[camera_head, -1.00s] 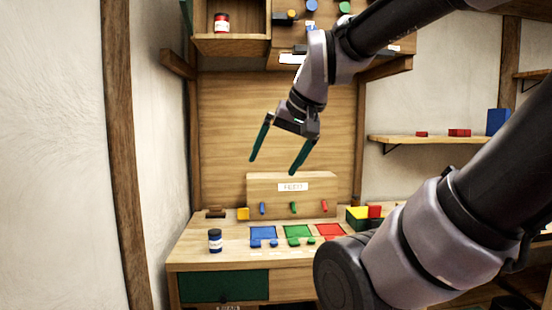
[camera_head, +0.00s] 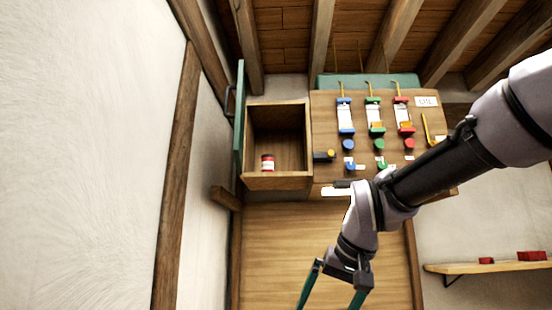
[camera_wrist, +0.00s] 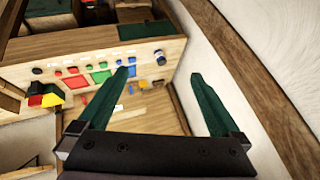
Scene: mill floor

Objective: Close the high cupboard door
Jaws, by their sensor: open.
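The high cupboard (camera_head: 249,150) is an open wooden box at the upper middle of the head view. Its green door (camera_head: 240,115) stands open at the left side, seen nearly edge-on, with a dark handle (camera_head: 228,100) on its outer left face. A red can with a white label (camera_head: 267,162) stands inside on the cupboard floor. My gripper (camera_head: 332,300) is below and to the right of the cupboard, pointing down, apart from the door. Its green fingers are spread and empty. In the wrist view my gripper (camera_wrist: 163,85) also shows open above the workbench.
A panel with several coloured hooks and tags (camera_head: 325,110) adjoins the cupboard on the right. A wooden bracket (camera_head: 226,198) juts out below left. A shelf with red blocks (camera_head: 490,267) is at the right.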

